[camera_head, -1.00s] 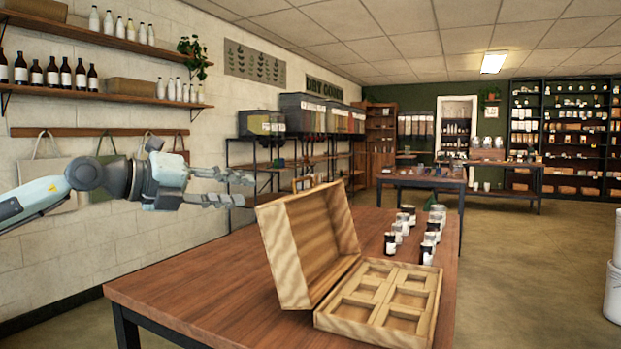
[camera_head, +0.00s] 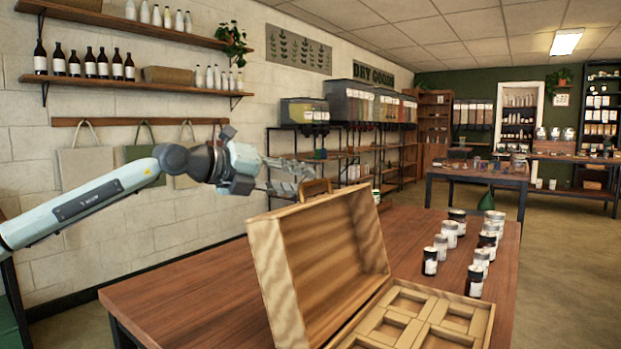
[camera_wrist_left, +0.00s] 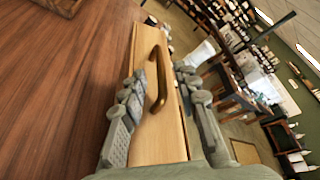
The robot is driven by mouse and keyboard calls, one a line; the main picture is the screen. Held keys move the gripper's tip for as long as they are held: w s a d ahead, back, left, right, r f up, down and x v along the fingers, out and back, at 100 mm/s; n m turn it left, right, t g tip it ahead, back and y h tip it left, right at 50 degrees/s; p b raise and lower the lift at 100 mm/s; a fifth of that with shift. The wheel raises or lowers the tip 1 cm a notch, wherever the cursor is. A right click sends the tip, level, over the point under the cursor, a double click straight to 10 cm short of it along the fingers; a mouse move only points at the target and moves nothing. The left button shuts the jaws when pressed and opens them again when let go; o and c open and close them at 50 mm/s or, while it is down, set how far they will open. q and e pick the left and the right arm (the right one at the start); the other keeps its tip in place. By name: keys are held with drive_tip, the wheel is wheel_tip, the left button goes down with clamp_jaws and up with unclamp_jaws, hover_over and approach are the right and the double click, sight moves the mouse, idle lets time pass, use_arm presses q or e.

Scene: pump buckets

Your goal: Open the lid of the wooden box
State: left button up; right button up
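The wooden box stands on the brown table, with its lid (camera_head: 322,255) raised and standing steeply above the divided base (camera_head: 425,316). A curved wooden handle (camera_head: 316,188) is on the lid's upper edge. My left gripper (camera_head: 298,178) is beside the top of the lid, close to the handle. In the left wrist view, the handle (camera_wrist_left: 158,72) lies between the two spread fingers of the gripper (camera_wrist_left: 162,85), with gaps on both sides. The gripper is open and holds nothing. My right gripper is in neither view.
Several dark and white jars (camera_head: 440,247) stand on the table (camera_head: 190,295) right of the lid. The table left of the box is clear. Wall shelves with bottles (camera_head: 150,88) are at the left, and another table (camera_head: 480,175) stands farther back.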

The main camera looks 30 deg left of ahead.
use_arm(q)
drive_tip(key=shift+x, duration=1.65)
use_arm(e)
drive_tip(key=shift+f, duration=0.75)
use_arm(q)
drive_tip(key=shift+c, duration=0.5)
clamp_jaws()
